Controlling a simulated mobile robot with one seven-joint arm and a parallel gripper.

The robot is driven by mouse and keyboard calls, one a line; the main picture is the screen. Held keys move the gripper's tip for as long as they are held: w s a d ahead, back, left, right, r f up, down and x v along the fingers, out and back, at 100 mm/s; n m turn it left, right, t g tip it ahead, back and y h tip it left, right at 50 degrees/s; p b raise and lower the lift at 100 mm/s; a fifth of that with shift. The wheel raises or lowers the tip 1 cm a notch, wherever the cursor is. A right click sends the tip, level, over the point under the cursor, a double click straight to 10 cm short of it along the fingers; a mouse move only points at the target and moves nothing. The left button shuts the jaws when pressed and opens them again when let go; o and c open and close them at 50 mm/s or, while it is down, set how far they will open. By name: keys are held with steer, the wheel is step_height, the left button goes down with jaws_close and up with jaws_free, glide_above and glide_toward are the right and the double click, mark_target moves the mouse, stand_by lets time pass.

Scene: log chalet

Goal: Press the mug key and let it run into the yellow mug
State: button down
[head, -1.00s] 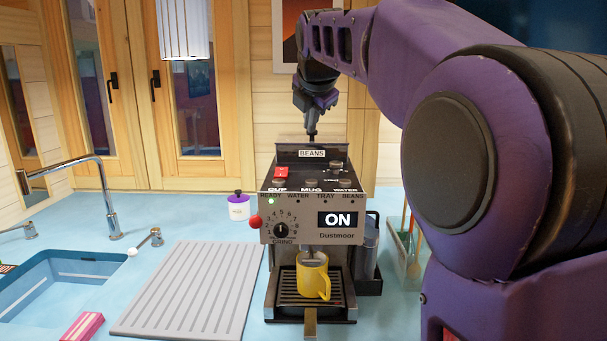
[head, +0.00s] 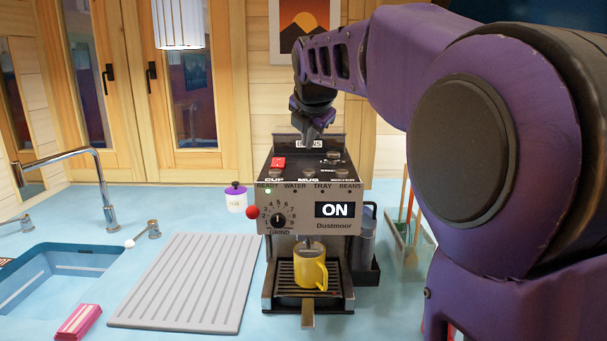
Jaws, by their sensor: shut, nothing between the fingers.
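The coffee machine (head: 296,215) stands on the blue counter, its display reading ON and the green light by READY lit. The mug key (head: 308,173) is the middle one in the row on its top, between the keys labelled CUP and WATER. The yellow mug (head: 309,270) stands upright on the drip tray under the spout, its handle to the right. I cannot see into it, and no flow shows. My gripper (head: 309,146) is shut and empty, pointing down over the machine's top, in line with the mug key. Whether it touches anything I cannot tell.
A red switch (head: 278,162) is on the machine's top left and a red knob (head: 252,212) at its left side. A grey ribbed mat (head: 185,282), a sink (head: 60,275) and a tap (head: 100,190) lie left. A brush holder (head: 410,245) stands right.

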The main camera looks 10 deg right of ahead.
mark_target(308, 173)
steer(key=shift+f+b, duration=0.95)
steer(key=shift+f, duration=0.8)
stand_by(0.7)
steer(key=shift+f, duration=0.4)
steer(key=shift+f+b, duration=0.6)
steer(key=shift+f, duration=0.05)
stand_by(0.6)
steer(key=shift+r, duration=0.15)
steer(key=shift+r+p, duration=0.9)
steer(key=shift+p, duration=0.15)
steer(key=shift+r, duration=0.1)
step_height(308, 173, up, 3)
steer(key=shift+f+p, duration=0.1)
steer(key=shift+p, duration=1.15)
steer(key=shift+r, duration=1)
